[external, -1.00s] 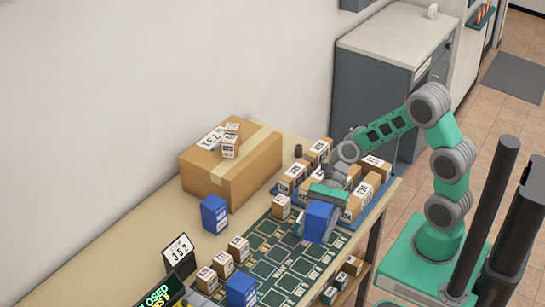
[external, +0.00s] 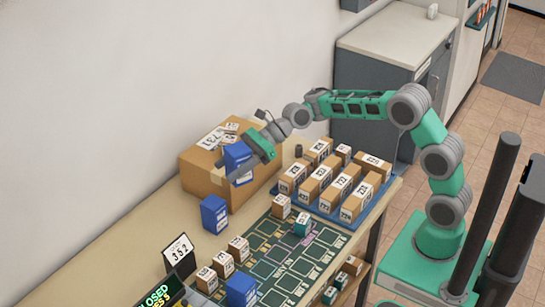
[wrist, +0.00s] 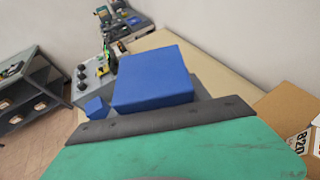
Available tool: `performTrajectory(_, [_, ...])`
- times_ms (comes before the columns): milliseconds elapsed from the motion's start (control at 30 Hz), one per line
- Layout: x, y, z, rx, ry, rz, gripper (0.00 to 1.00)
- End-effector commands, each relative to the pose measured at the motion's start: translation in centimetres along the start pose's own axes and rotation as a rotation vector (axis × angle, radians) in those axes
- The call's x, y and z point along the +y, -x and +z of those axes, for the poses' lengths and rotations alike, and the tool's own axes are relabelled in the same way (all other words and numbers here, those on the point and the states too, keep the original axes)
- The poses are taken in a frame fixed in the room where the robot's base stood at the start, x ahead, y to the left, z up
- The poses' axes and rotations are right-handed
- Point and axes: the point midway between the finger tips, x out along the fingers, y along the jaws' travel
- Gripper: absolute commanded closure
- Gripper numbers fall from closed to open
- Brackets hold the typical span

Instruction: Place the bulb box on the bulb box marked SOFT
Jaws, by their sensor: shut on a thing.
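My gripper (external: 248,164) is shut on a blue bulb box (external: 237,156), raised in front of the large cardboard box in the external view. The held box (wrist: 155,75) fills the middle of the wrist view. A second blue bulb box (external: 214,214) stands upright on the table below and left of my gripper, apart from it. A third blue bulb box (external: 240,290) stands near the front of the table. The print on the boxes is too small to read, so I cannot tell which is marked SOFT.
A blue tray (external: 348,212) with several brown parcels lies at the right. The green grid mat (external: 285,262) holds a teal box (external: 303,225). A 352 sign (external: 179,250) and small brown boxes (external: 222,264) stand near the front.

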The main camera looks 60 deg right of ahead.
Motion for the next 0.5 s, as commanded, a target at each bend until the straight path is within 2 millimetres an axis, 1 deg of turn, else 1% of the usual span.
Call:
performTrajectory(33, [-0.9, -1.2, 0.0, 0.001, -0.001, 0.004, 0.88])
performTrajectory(133, [-2.9, -3.4, -0.4, 0.001, 0.000, 0.004, 0.88])
performTrajectory(200, [-3.8, -5.0, -1.7, 0.003, -0.002, 0.005, 0.88])
performTrajectory(300, [-5.1, -6.9, -3.2, 0.001, -0.002, 0.003, 0.88])
performTrajectory(400, [-5.8, -8.1, -4.0, 0.000, 0.001, 0.002, 0.88])
performTrajectory(500, [-6.2, -8.7, -4.5, 0.000, 0.002, 0.003, 0.88])
